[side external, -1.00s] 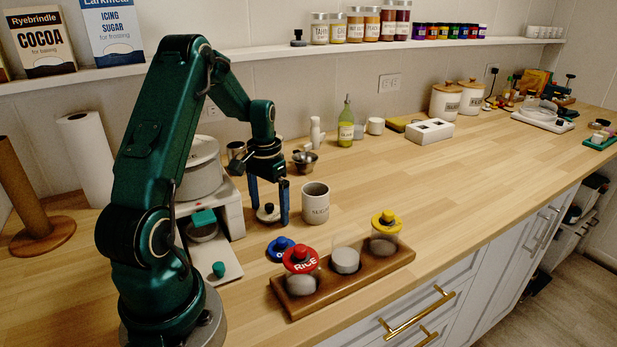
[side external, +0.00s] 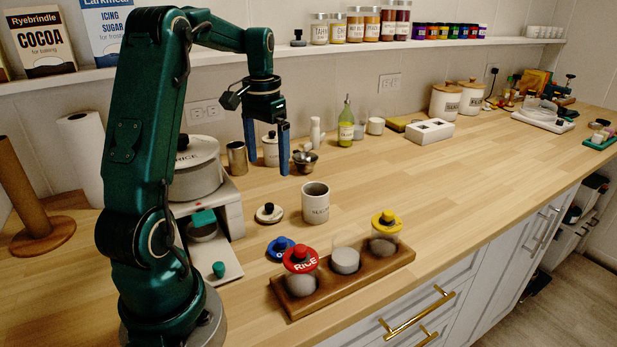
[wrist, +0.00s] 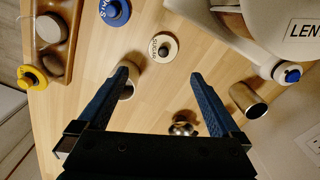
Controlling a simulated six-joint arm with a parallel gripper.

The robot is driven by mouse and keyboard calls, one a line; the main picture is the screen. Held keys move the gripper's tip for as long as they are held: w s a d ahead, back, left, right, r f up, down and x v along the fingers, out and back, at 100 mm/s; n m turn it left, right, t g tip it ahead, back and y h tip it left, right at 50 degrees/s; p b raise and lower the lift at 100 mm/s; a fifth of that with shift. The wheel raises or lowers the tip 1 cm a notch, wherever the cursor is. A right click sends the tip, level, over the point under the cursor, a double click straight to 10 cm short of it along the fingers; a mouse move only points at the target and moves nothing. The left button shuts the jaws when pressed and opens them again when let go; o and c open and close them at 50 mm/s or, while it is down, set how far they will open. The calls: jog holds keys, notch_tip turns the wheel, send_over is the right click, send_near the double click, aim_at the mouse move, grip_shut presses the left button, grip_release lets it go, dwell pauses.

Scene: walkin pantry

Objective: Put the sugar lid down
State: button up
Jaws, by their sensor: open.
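The sugar lid (side external: 269,213), a cream disc with a dark knob, lies flat on the wooden counter, left of the sugar canister. In the wrist view the lid (wrist: 163,47) shows lettering around its knob. The sugar canister (side external: 316,203) is a cream pot standing upright with its top uncovered. In the wrist view the canister (wrist: 127,90) is partly hidden by a finger. My gripper (side external: 267,173) is open and empty, raised above the counter behind the lid. Its two blue fingers also show in the wrist view (wrist: 165,103), wide apart with nothing between their tips.
A wooden tray (side external: 350,284) in front holds glass jars, one with a red rice lid (side external: 300,260) and one with a yellow lid (side external: 386,221). A blue lid (side external: 281,247) lies beside it. A metal bowl (side external: 305,162) and metal cup (side external: 237,158) stand behind. The right counter is largely clear.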

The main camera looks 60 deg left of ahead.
jog(key=d+r+m+t, duration=0.2)
jog(key=d+r, duration=0.2)
jog(key=d, duration=0.8)
jog(key=s+d+f+m+t, duration=0.1)
jog(key=s+d+m+t, duration=0.1)
jog(key=s+d, duration=0.6)
jog(key=d+t, duration=0.1)
jog(key=d, duration=0.2)
jog(key=shift+s+d+f, duration=0.15)
jog(key=shift+s, duration=0.05)
